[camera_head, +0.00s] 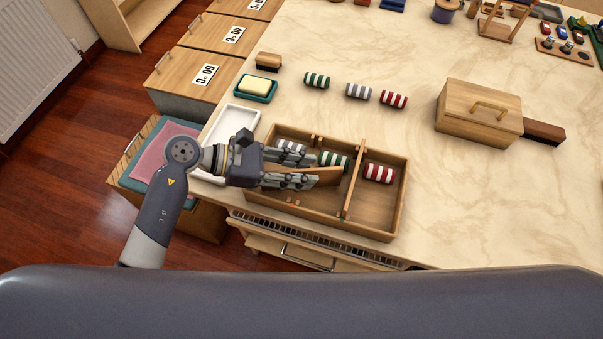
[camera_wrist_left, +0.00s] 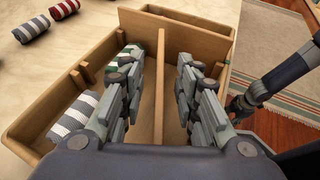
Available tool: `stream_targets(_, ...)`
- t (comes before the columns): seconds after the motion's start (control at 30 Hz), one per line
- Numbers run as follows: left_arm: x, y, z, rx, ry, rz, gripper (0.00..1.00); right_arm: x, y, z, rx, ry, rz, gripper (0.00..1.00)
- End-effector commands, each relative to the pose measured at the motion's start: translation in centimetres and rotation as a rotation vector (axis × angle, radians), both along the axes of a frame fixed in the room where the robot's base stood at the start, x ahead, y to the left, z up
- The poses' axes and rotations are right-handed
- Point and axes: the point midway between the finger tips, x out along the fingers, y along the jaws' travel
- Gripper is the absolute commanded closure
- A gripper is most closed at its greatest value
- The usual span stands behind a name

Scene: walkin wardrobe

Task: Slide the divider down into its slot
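The wooden box (camera_head: 372,234) on the table has a fixed cross divider (camera_head: 351,190). My left gripper (camera_head: 312,170) reaches into its left part from the left. The thin wooden divider (camera_head: 324,178) stands lengthwise between its fingers; it also shows in the left wrist view (camera_wrist_left: 160,90). There the fingers are apart, with gaps on both sides of the divider. The divider's far end is at the cross divider; its lower edge and slot are hidden, so I cannot tell how deep it sits. A dark arm, probably my right, shows at the wrist view's right; its gripper state is unclear.
In the box lie a grey-striped roll (camera_head: 290,146), a green-striped roll (camera_head: 334,160) and a red-striped roll (camera_head: 379,173). Several rolls lie behind it. A white tray (camera_head: 213,140) stands left, a lidded wooden box (camera_head: 478,118) right. The table right of the divided box is clear.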

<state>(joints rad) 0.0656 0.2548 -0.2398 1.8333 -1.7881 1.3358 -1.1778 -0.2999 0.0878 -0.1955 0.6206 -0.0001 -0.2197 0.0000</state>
Motion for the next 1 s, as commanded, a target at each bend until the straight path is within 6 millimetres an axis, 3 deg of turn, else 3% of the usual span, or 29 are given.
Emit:
stream_targets(0.27, 0.0, -0.3, -0.2, 0.000, 0.000, 0.001, 0.70, 0.0, 0.3, 0.0, 0.003, 0.001, 0.000, 0.60)
stream_targets(0.4, 0.0, -0.3, -0.2, 0.000, 0.000, 0.001, 0.99, -0.1, 1.0, 0.0, 0.011, 0.001, 0.000, 0.60)
stream_targets(0.8, 0.1, -0.3, 0.0, 0.000, -0.001, 0.001, 1.00, -0.1, 1.4, 0.0, 0.016, 0.001, 0.002, 0.60)
stream_targets(1.0, 0.1, -0.2, 2.5, 0.002, -0.009, -0.002, 1.00, -0.1, 0.9, -0.3, 0.010, 0.002, 0.004, 0.60)
